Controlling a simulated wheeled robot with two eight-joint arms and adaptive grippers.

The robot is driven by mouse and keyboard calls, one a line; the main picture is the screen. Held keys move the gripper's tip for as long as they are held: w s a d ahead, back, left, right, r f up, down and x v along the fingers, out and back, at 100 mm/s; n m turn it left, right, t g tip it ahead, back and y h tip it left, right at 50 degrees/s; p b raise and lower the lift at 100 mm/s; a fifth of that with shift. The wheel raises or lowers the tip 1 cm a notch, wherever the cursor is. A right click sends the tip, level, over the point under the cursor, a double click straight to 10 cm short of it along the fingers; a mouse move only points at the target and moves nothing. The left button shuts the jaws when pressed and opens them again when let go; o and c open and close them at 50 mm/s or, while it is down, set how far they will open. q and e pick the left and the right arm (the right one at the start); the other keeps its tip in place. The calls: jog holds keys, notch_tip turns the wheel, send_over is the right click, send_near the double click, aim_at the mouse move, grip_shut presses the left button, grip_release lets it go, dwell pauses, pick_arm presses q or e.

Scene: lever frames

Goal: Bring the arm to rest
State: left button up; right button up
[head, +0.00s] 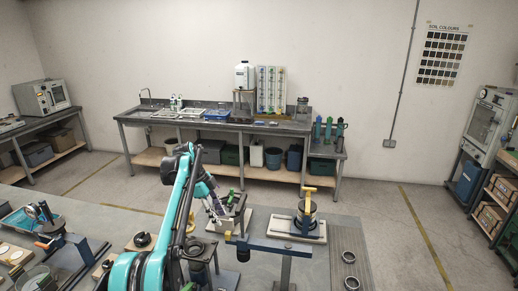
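My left arm, teal and black, rises from the bottom middle in the head view and bends down at its elbow. My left gripper (217,213) points down over the bench, beside a small pale-based stand (233,220). Its fingers are too small and partly covered to tell open from shut. A blue-grey lever arm (272,246) lies roughly level on an upright post, with a blue part and a yellow tip (228,237) at its left end, near and below my gripper. I cannot tell whether they touch. My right gripper is not in view.
Metal rings (349,257) lie on a ribbed strip at the bench's right edge. Tools and a blue tray (22,218) are at left. Open floor lies beyond the bench.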

pick_arm(q)
jog(key=s+d+n+t+y+b, duration=0.2)
jog(key=s+n+t+b, duration=0.2)
jog(key=s+n+b, duration=0.9)
jog(key=s+f+n+t+y, duration=0.1)
jog(key=s+f+n, duration=0.2)
jog(key=s+f, duration=0.6)
jog(key=s+f+n+t+y+b, duration=0.1)
jog(key=s+f+n+t, duration=0.1)
jog(key=s+f, duration=0.7)
jog(key=s, duration=0.6)
jog(key=shift+f+n+t, duration=0.15)
jog(key=shift+n+t, duration=0.15)
jog(key=shift+n, duration=0.1)
